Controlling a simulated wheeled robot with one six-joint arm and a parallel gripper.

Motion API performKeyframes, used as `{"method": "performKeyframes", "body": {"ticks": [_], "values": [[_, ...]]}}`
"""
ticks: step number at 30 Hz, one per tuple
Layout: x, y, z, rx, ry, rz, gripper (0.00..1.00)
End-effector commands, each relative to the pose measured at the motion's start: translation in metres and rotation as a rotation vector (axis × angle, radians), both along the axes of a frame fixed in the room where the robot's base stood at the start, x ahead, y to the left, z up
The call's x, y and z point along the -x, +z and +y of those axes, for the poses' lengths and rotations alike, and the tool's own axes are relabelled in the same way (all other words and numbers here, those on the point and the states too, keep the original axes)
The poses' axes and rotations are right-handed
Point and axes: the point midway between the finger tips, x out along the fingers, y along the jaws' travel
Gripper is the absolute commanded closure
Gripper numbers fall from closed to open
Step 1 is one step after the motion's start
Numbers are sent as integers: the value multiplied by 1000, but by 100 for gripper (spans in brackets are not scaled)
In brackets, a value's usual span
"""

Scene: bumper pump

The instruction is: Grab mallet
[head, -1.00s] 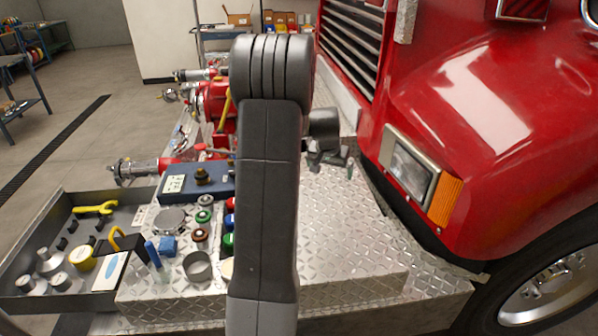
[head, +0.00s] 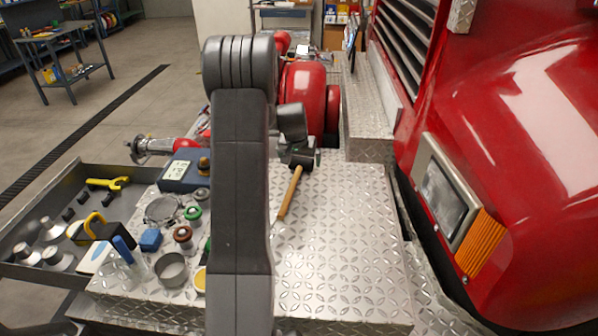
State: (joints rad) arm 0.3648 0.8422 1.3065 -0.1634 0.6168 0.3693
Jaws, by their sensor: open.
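A tool with a light wooden handle (head: 289,193) lies on the silver diamond-plate bumper deck (head: 340,235), just right of my forearm. My gripper (head: 299,163) is open over the deck, close to the upper end of the handle. The two overlap in this view, and I cannot tell whether they touch. Nothing shows between the jaws.
The red truck body with its headlight (head: 448,195) rises at the right. The deck's right part is clear.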

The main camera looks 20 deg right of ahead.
Motion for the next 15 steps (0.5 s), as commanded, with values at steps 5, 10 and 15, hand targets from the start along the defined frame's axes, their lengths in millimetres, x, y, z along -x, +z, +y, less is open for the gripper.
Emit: {"method": "performKeyframes", "body": {"ticks": [5, 10, 15], "values": [[-10, -29, 0, -2, 0, 2, 0], [-15, -42, -4, -1, 0, 1, 0], [-15, -41, -4, 0, 0, 0, 0]]}}
